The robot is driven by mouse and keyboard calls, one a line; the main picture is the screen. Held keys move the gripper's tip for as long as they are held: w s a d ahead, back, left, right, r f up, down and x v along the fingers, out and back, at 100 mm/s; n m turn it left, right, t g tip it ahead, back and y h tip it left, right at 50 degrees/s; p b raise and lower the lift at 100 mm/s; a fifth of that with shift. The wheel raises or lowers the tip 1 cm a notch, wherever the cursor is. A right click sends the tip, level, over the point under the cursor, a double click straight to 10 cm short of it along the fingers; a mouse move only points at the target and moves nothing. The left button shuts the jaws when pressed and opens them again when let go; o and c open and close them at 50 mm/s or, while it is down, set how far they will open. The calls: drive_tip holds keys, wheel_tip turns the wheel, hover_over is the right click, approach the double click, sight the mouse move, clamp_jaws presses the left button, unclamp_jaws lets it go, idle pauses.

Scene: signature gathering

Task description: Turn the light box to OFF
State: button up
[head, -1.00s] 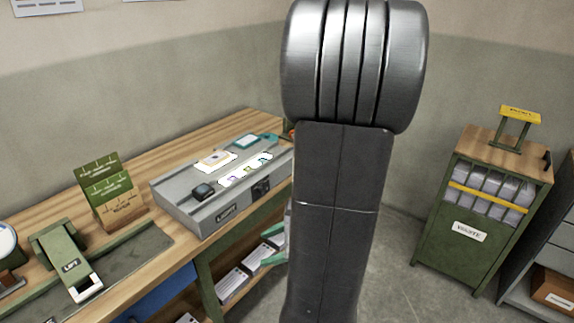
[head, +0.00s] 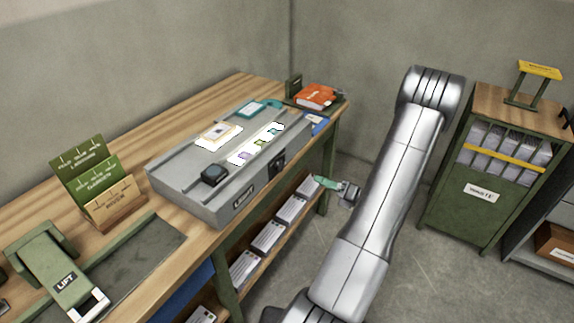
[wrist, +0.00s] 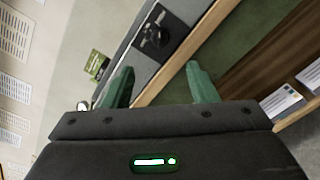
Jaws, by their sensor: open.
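The light box (head: 180,190) is a long grey case on the wooden bench, with bright white panels on its top. On its front side is a black switch plate (head: 277,165); in the wrist view the plate carries a dark knob (wrist: 154,38). I cannot read its setting. My gripper (head: 322,182) is beside the bench front, to the right of and a little below the switch. In the wrist view its two green fingers (wrist: 160,80) are apart and empty, and the switch lies beyond them, not touched.
The bench edge and a lower shelf with stacks of white cards (head: 268,236) are near my gripper. A black block (head: 214,174) sits on the light box. An orange book (head: 315,96) lies at the bench's far end. A green cabinet (head: 470,205) stands right; floor between is clear.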

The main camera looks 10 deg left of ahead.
sight(280, 165)
drive_tip(key=p+x, duration=0.2)
drive_tip(key=x, duration=1.1)
drive_tip(key=shift+a, duration=0.3)
drive_tip(key=shift+w, duration=0.1)
drive_tip(key=c, duration=0.9)
drive_tip(key=shift+c, duration=0.2)
drive_tip(key=shift+f+n+b, duration=0.15)
drive_tip(key=shift+n+b, duration=0.15)
drive_tip(key=shift+b, duration=0.25)
drive_tip(key=shift+s+a+n+b, duration=0.1)
drive_tip(key=shift+s+n+b, duration=0.05)
drive_tip(key=shift+n+b, duration=3.4)
drive_tip(key=shift+s+n+b, duration=0.1)
drive_tip(key=shift+n+b, duration=2.75)
drive_tip(key=shift+b, duration=1.3)
drive_tip(key=shift+s+a+n+b, duration=0.1)
drive_tip(key=shift+s+n+b, duration=0.05)
drive_tip(key=shift+n+b, duration=3.4)
drive_tip(key=shift+m+b, duration=0.25)
drive_tip(key=shift+b, duration=0.15)
